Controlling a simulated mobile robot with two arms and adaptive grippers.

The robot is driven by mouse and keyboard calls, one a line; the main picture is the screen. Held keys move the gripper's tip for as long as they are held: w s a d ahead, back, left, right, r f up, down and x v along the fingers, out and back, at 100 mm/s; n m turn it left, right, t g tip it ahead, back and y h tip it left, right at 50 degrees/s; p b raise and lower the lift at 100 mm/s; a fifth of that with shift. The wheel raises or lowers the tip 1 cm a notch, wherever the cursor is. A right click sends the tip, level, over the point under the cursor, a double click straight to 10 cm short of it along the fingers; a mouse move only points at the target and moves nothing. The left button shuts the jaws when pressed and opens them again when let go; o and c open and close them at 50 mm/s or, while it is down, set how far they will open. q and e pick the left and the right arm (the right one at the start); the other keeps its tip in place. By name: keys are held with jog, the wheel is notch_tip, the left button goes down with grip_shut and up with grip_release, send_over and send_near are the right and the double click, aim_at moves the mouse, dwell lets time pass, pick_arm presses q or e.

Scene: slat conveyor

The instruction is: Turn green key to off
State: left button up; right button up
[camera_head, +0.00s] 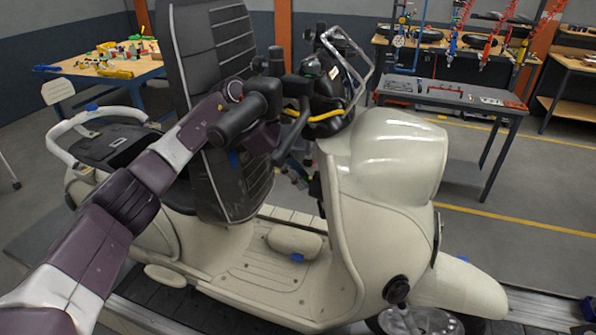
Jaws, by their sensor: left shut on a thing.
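A cream scooter (385,165) stands on the slat conveyor, its front toward the right. My left gripper (295,170) is at the inner side of the front shield, below the handlebar (325,85). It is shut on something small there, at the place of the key. The green key itself is hidden by the gripper and wrist, so its turn position cannot be seen. My right gripper is not in view.
A yellow cable (325,115) loops near the handlebar. The footboard (270,270) lies below. Workbenches with parts (450,92) stand at the back, apart from the scooter.

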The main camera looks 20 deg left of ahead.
pick_arm(q)
jog(key=shift+d+g, duration=0.1)
jog(key=shift+g, duration=0.4)
jog(key=o, duration=1)
